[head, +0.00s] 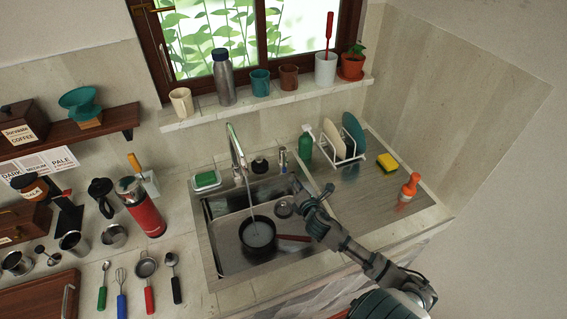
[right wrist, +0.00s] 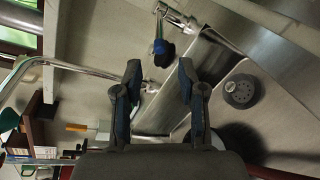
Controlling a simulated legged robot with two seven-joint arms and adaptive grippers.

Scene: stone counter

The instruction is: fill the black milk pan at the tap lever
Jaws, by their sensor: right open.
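The black milk pan (head: 258,233) sits in the sink basin, its reddish-brown handle (head: 294,238) pointing right. A thin pale stream (head: 250,203) runs from the curved tap (head: 235,145) into it, and greyish liquid shows inside. The tap lever (head: 283,157) stands at the back rim of the sink, right of the spout. In the right wrist view a metal fitting with a blue-and-dark end (right wrist: 161,47), apparently the lever, lies beyond the fingertips. My right gripper (head: 296,184) is open and empty, just in front of the lever and apart from it. My left gripper is out of view.
A green bottle (head: 305,146) and a dish rack (head: 338,150) stand right of the lever. A soap dish (head: 206,180) is left of the tap. The drain (right wrist: 240,91) shows in the wrist view. The steel drainboard (head: 365,195) is mostly clear.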

